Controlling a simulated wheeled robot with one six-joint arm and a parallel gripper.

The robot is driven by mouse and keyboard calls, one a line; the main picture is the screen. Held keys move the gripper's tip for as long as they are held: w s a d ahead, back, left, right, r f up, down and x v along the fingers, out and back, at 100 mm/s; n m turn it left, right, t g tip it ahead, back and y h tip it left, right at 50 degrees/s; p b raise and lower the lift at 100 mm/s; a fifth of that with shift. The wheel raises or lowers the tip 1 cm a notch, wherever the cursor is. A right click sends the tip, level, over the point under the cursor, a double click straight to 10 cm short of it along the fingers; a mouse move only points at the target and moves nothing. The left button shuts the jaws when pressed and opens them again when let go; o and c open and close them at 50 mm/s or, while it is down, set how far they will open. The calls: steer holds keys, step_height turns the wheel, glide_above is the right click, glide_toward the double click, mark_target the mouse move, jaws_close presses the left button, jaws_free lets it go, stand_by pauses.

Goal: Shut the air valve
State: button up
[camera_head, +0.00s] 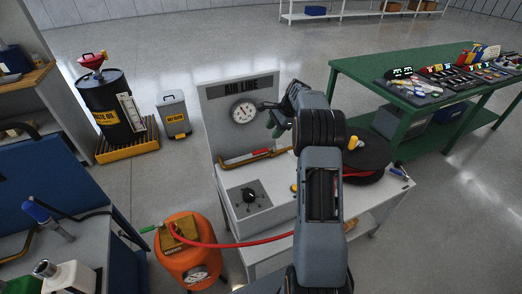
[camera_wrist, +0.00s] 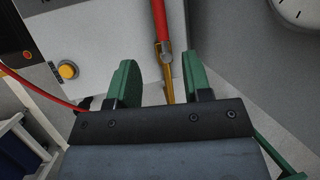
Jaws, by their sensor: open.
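The air valve's red lever (camera_head: 240,158) is low on the panel marked AIR LINE (camera_head: 238,88). It lies roughly along the brass pipe (camera_head: 268,154). In the wrist view the red lever (camera_wrist: 160,22) runs in from the top and meets a grey pivot, with the brass pipe (camera_wrist: 169,88) below it. My gripper (camera_head: 274,122) is above and right of the lever in the head view, beside the gauge. In the wrist view my gripper's green fingers (camera_wrist: 160,75) are apart, with the pipe visible between them. No contact with the lever is visible.
A round gauge (camera_head: 244,112) is on the panel. A dial box (camera_head: 249,196) stands below it. A red hose (camera_head: 240,243) runs from the orange tank (camera_head: 186,262) across the bench. A yellow button (camera_wrist: 68,70) is at left. A green table (camera_head: 420,65) stands right.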

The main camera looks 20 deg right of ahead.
mark_target(261, 150)
steer(key=x, duration=1.1)
steer(key=shift+a+f, duration=0.15)
steer(key=shift+f, duration=0.15)
steer(key=shift+c, duration=0.3)
jaws_close()
